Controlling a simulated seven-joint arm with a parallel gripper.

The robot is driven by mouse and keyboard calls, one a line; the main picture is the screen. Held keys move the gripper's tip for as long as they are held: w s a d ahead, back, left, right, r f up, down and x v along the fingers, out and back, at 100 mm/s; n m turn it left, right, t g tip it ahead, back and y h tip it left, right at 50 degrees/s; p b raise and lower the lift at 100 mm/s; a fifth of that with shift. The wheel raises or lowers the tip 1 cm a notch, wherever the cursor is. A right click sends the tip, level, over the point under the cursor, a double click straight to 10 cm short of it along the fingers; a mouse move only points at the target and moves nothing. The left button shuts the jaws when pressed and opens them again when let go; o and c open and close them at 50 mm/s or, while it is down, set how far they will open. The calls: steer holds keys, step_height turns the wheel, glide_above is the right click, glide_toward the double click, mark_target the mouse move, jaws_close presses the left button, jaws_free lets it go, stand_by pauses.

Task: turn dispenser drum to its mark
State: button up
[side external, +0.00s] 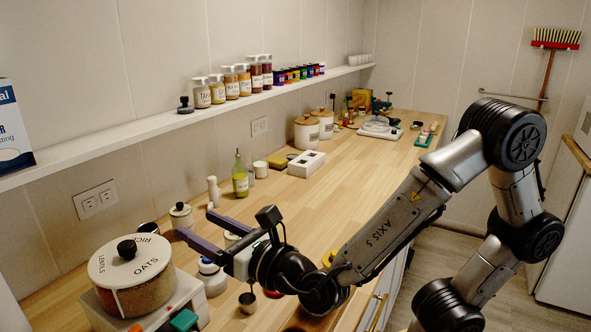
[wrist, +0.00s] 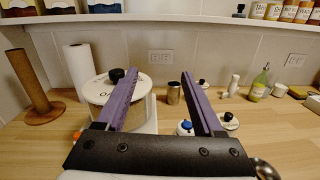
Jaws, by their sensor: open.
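The dispenser drum (side external: 138,290) stands at the front left of the counter on a pale base (side external: 205,300). Its round white lid (side external: 108,267) reads OATS, LENTILS and RICE, and has a black knob (side external: 127,249) in the middle. A teal part and an orange part show at the base's front. In the wrist view the left finger covers part of the lid (wrist: 97,92); the knob (wrist: 116,74) shows beside that fingertip.
A green-yellow bottle (side external: 240,180) is farther back. A paper roll (wrist: 80,66) and wooden holder (wrist: 30,88) stand left of the drum.

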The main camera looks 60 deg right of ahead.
steer(key=s+d+r+m+g+h, duration=0.1)
steer(key=s+d+m+g+h, duration=0.1)
steer(key=d+m, duration=0.4)
steer(key=s+d+r+m+g+h, duration=0.2)
steer(key=d+m+h, duration=0.5)
steer(key=d, duration=0.7)
steer(key=s+g, duration=0.1)
steer(key=g, duration=0.1)
steer(key=shift+s+d+r+g, duration=0.15)
steer(key=shift+d+r+g, duration=0.05)
steer(key=shift+r+g, duration=0.1)
steer(key=s+d+f+m+g+y, duration=0.1)
steer(key=s+d+f+m+g, duration=0.15)
steer(key=s+m, duration=0.35)
steer(key=s+d+f+m+g, duration=0.1)
steer(key=s+d+m+g, duration=0.3)
steer(key=s+m, duration=0.15)
steer(key=s+a+f+m+y, duration=0.2)
steer(key=a+m+y, duration=0.2)
steer(key=a, duration=0.3)
steer(key=s+a+f+m+y, duration=0.3)
steer(key=a+m+y, duration=0.2)
steer(key=a+m, duration=0.1)
steer(key=shift+a, duration=0.4)
